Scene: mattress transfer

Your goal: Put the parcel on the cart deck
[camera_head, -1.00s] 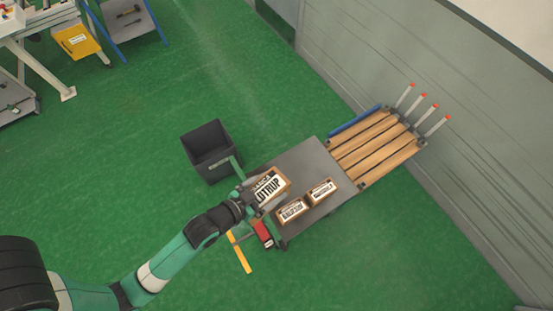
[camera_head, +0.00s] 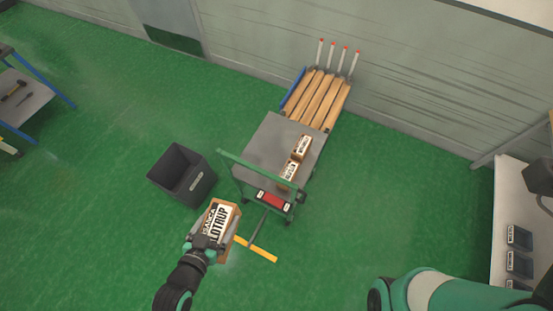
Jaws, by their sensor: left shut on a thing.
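The grey cart deck (camera_head: 262,148) lies beyond the parcel, up and to the right, behind a green handle frame (camera_head: 255,170). Two smaller labelled boxes (camera_head: 303,146) and (camera_head: 289,171) sit on the deck's right side; its left part is bare. My right gripper is not in view; part of my other arm shows at the lower right.
A dark open bin (camera_head: 182,175) stands left of the cart. A yellow bar (camera_head: 256,249) lies low before the cart. A wooden slatted rack with upright posts (camera_head: 318,98) adjoins the deck's far end. A table (camera_head: 505,215) stands at right.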

